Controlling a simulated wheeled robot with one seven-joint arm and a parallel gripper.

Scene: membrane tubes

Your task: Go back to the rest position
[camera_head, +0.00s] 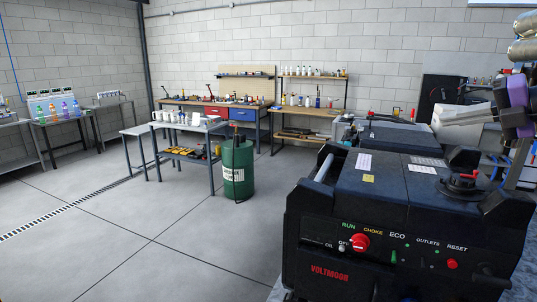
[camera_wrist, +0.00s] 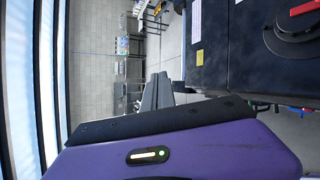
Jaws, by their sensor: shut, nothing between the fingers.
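My gripper (camera_head: 446,118) shows at the right of the head view, pointing left, with the purple wrist behind it. It is above or behind the black generator (camera_head: 310,238); the exact gap cannot be told. In the wrist view my gripper (camera_wrist: 158,80) has its grey fingers together and empty. The generator (camera_wrist: 215,75) fills the right of that view, apart from the fingers. No membrane tubes can be made out in either view.
A green drum (camera_head: 238,170) stands by a small metal table (camera_head: 215,126). Workbenches with tools (camera_head: 255,110) line the back wall. A side table (camera_head: 65,117) holds colored bottles at the far left. The floor between (camera_head: 120,230) is clear.

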